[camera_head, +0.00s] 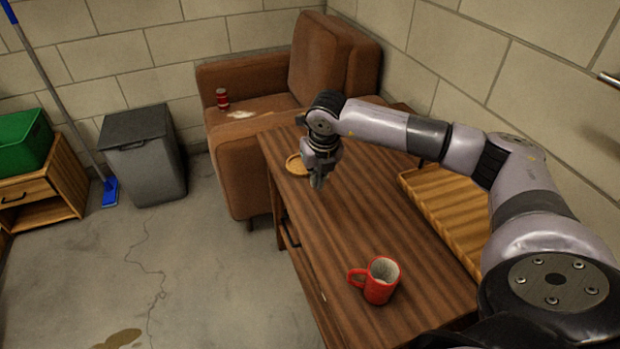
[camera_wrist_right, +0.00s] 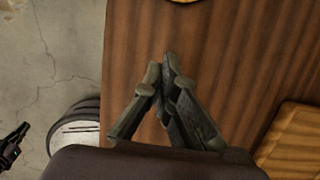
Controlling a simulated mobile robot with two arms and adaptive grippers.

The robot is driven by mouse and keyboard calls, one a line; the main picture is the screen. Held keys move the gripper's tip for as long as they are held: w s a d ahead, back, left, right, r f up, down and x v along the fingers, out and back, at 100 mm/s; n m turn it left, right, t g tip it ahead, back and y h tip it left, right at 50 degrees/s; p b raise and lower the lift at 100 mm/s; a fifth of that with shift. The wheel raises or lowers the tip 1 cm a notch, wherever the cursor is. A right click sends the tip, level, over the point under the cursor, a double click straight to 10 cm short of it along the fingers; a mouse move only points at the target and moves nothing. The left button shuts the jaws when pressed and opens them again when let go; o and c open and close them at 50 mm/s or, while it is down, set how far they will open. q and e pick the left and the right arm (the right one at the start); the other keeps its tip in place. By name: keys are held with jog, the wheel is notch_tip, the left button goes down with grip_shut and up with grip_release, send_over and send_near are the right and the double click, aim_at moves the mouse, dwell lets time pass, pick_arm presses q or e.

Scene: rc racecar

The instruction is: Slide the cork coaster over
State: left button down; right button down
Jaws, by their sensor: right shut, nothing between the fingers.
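The round cork coaster (camera_head: 294,165) lies on the far part of the wooden table (camera_head: 350,230), near its left edge. My right gripper (camera_head: 318,184) is close to it, at its right and near side, and partly hides it in the head view. In the right wrist view a sliver of the coaster (camera_wrist_right: 185,1) shows at the top edge. The right gripper's fingertips (camera_wrist_right: 162,75) are together there, with nothing between them, and apart from the coaster. I cannot tell how high above the table they are.
A red mug (camera_head: 379,282) stands on the table's near part. A wooden tray (camera_head: 440,210) lies along the right side, under my arm. A brown armchair (camera_head: 240,150) with a red can (camera_head: 222,99) stands behind. The table's middle is clear.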

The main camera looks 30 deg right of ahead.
aim_at(308, 183)
jog(key=x, duration=0.4)
jog(key=shift+f, duration=0.1)
jog(key=w, duration=0.2)
jog(key=w+d, duration=0.1)
jog(key=shift+w+f+b, duration=0.25)
jog(key=shift+w+b, duration=0.05)
jog(key=shift+w, duration=0.05)
pick_arm(q)
jog(key=shift+w+d+r, duration=0.1)
jog(key=shift+w+r, duration=0.15)
jog(key=shift+r, duration=0.35)
jog(key=shift+w+r, duration=0.2)
jog(key=shift+r, duration=0.35)
pick_arm(e)
jog(key=shift+w+r, duration=0.1)
jog(key=shift+w, duration=0.05)
jog(key=shift+w, duration=0.1)
